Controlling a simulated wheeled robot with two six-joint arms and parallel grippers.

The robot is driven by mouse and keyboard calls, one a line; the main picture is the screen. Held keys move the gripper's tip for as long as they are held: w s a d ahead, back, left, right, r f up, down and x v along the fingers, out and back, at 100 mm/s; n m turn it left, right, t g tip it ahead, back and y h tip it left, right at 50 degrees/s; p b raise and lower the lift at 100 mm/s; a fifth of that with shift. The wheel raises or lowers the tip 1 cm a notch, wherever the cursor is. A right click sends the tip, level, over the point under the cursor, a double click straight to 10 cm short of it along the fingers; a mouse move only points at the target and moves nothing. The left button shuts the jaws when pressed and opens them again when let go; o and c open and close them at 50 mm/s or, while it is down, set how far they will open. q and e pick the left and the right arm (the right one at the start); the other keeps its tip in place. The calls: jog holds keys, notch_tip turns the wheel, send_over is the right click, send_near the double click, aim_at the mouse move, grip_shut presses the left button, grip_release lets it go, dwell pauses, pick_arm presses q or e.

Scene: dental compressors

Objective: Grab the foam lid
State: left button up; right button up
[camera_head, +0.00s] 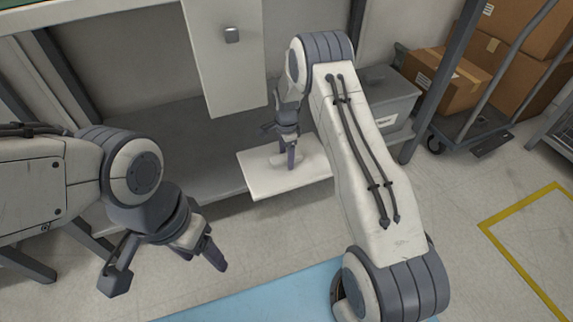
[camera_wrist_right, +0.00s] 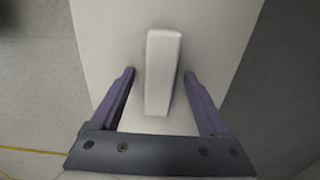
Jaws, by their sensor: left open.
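A flat white slab that looks like the foam lid (camera_head: 262,182) lies at the front of the low grey shelf, its near edge jutting out. In the right wrist view the slab (camera_wrist_right: 105,30) carries a raised white block (camera_wrist_right: 162,70) like a handle. My right gripper (camera_head: 285,155) is over the slab. In the wrist view its two fingers (camera_wrist_right: 160,85) are open, one on each side of the block, with gaps showing on both sides. My left gripper (camera_head: 168,272) is open and empty above the floor, left of and nearer than the slab.
A white upright panel with a knob (camera_head: 231,35) stands behind the slab. A grey bin (camera_head: 388,105) sits right of it, beside a dark post. Cardboard boxes (camera_head: 455,85) rest on a cart farther right.

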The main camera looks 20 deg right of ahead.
grip_shut()
jog(key=shift+r, duration=0.15)
